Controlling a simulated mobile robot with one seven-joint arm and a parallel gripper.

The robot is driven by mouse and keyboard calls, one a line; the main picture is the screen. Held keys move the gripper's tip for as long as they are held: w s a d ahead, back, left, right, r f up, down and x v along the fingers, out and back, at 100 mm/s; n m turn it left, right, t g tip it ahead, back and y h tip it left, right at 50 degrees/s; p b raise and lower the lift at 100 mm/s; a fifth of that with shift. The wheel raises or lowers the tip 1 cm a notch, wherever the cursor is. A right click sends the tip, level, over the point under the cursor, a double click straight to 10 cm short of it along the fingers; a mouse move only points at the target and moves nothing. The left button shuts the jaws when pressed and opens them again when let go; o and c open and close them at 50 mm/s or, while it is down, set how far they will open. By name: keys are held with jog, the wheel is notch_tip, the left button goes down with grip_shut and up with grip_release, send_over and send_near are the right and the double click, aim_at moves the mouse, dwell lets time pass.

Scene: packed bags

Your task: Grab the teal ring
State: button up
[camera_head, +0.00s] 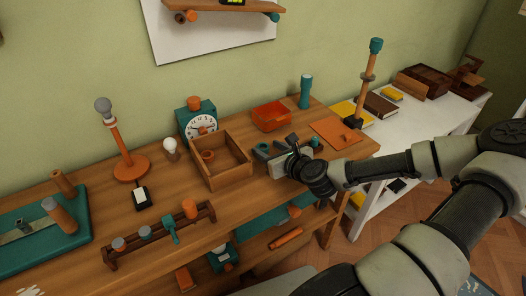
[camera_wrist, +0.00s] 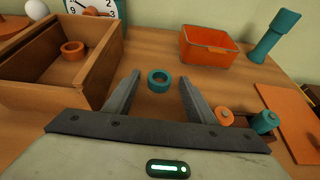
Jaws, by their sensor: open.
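A small teal ring (camera_wrist: 158,81) lies flat on the wooden table in the wrist view. It sits between and slightly beyond the tips of my gripper (camera_wrist: 160,84), apart from both fingers. My gripper is open and empty, low over the table. In the head view the teal ring (camera_head: 264,147) shows just behind my gripper (camera_head: 272,152), which is near the right part of the table.
A wooden box (camera_wrist: 88,67) holding an orange ring (camera_wrist: 73,50) stands close on the left. An orange bin (camera_wrist: 208,48) and a teal flashlight (camera_wrist: 272,35) are behind right. Orange and teal pieces (camera_wrist: 264,122) stand close to the right finger.

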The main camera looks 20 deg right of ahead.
jog(key=shift+x, duration=1.2)
jog(key=c, duration=1.1)
